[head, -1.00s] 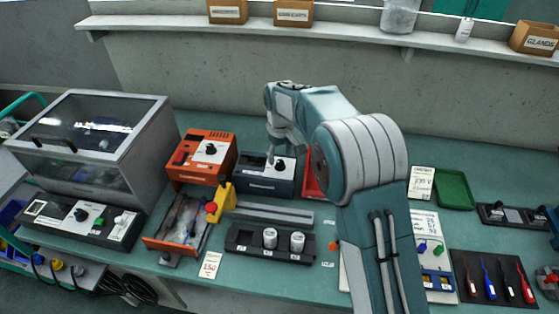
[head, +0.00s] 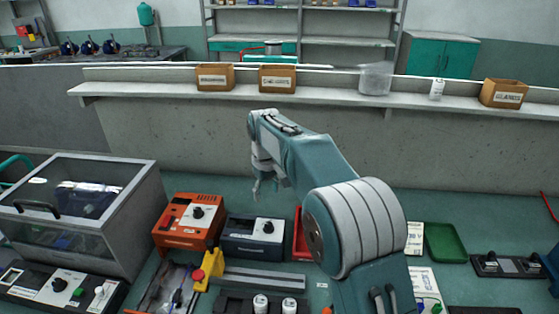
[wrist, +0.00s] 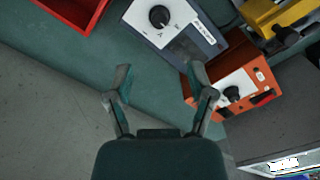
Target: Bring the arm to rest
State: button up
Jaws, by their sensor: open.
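My gripper (head: 264,188) hangs above the back of the green bench, behind the dark grey knob box (head: 253,236). In the wrist view my gripper (wrist: 160,80) has its two fingers spread wide, with nothing between them. My teal arm reaches from the lower right, bent, and hides part of the bench and of a red tray (head: 301,240).
An orange knob box (head: 187,222) and a clear-lidded cabinet (head: 85,210) stand left. A yellow device with a red knob (head: 205,270) is in front. A green tray (head: 446,242) lies right.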

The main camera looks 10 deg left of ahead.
jog(key=s+d+r+m+t, duration=0.1)
jog(key=s+d+r+m, duration=0.1)
jog(key=s+d+r, duration=0.5)
jog(key=s+d+r+m+t, duration=0.2)
jog(key=s+d+r, duration=0.35)
jog(key=d, duration=0.45)
jog(key=s+d+f+m+t, duration=0.1)
jog(key=s+d, duration=0.3)
jog(key=s, duration=0.6)
jog(key=s+d+f+m+t, duration=0.1)
jog(key=s+d+f+m, duration=0.3)
jog(key=s, duration=0.6)
jog(key=shift+d+t, duration=0.3)
jog(key=shift+d, duration=0.35)
jog(key=shift+f, duration=0.1)
